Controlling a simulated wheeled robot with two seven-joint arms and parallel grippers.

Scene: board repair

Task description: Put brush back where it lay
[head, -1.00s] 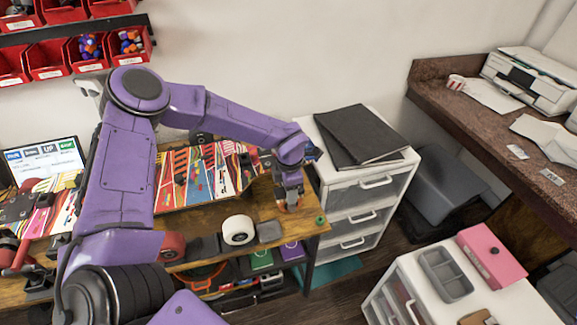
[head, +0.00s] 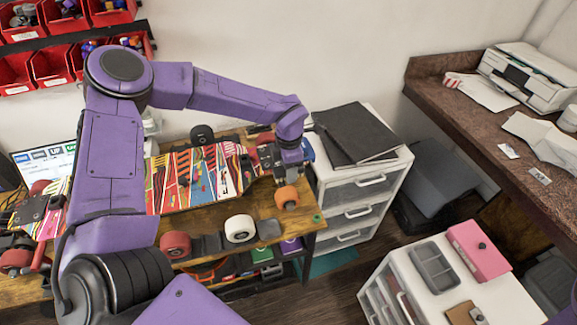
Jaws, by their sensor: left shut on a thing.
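My left gripper (head: 288,168) is over the right end of the wooden workbench (head: 215,208), pointing down, just behind an orange wheel (head: 286,197). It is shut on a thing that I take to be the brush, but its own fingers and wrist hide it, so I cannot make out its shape. A colourful skateboard deck (head: 200,178) lies along the bench to the left of the gripper. My right gripper is not in view.
A white wheel (head: 239,228) and a red wheel (head: 175,245) stand along the bench's front. A small green ring (head: 317,218) lies at the right corner. A white drawer unit (head: 345,190) with black folders (head: 357,134) stands close to the right.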

